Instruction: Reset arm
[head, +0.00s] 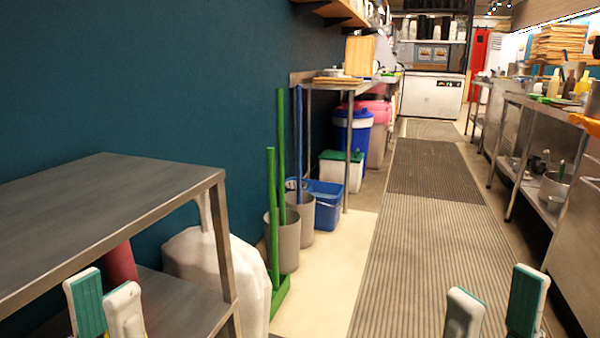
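My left gripper (106,307) shows at the bottom left, in front of a metal table. Its white and green fingertips stand apart with a narrow gap, and I see nothing between them. My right gripper (494,312) shows at the bottom right, over the ribbed floor mat. Its two fingertips are wide apart with nothing between them. Only the finger ends are in view; the arms are below the picture edge.
A metal table (100,205) with a lower shelf stands close on the left. A white bag (215,268), green-handled tools (272,225) and bins (351,140) line the blue wall. The ribbed mat (430,235) is clear. Steel counters (535,140) run along the right.

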